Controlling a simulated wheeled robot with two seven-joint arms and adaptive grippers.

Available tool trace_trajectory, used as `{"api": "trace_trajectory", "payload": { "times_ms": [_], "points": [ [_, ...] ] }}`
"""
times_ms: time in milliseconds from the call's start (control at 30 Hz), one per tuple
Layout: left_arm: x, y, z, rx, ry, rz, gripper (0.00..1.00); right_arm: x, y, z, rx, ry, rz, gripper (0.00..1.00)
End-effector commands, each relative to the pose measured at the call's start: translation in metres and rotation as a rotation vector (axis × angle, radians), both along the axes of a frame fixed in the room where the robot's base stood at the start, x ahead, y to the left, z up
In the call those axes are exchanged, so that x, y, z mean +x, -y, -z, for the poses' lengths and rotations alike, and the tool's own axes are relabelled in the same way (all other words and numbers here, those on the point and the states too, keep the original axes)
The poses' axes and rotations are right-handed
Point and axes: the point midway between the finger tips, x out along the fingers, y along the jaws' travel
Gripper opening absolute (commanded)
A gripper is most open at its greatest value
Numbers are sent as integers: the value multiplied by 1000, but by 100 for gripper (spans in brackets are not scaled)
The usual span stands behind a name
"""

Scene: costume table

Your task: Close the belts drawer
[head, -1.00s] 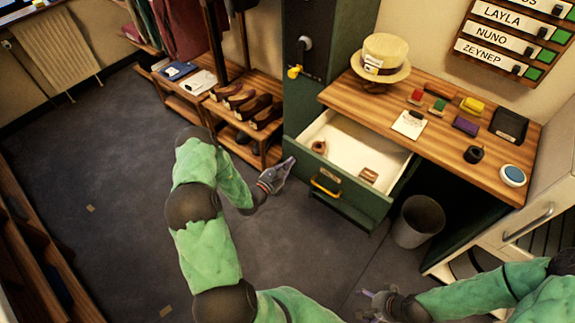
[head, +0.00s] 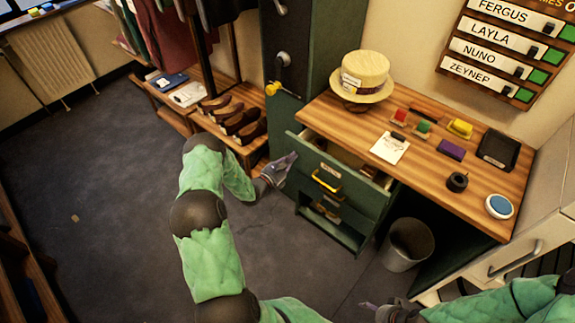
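The green drawer (head: 358,192) under the wooden table top has a yellow handle (head: 327,181) and a small label too small to read. It stands partly out, with a narrow gap showing its pale inside and part of a brown item. My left gripper (head: 290,160) is at the left end of the drawer front, close to or touching it. Its fingers look together, with nothing seen between them. My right gripper (head: 370,306) is at the bottom edge, away from the drawer and partly cut off.
A lower green compartment (head: 345,232) with another handle is below the drawer. A grey bin (head: 408,245) stands to its right. A straw hat (head: 362,75), a note, stamps and a dark tray (head: 497,149) are on the table. A shoe rack (head: 240,128) stands left. The floor in front is clear.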

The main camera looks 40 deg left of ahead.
Motion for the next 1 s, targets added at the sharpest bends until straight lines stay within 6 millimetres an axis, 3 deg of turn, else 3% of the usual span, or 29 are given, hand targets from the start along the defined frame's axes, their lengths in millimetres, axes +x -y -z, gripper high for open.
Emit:
{"api": "trace_trajectory", "payload": {
  "times_ms": [200,400,1000],
  "points": [
    [43,5,2,3,3,3,0,-1,0,14,0,-2,0,80],
    [67,6,1,2,2,1,0,-1,0,20,0,-2,0,80],
    [80,6,-2,3,4,0,0,-1,0,22,0,-1,1,80]
  ]
}}
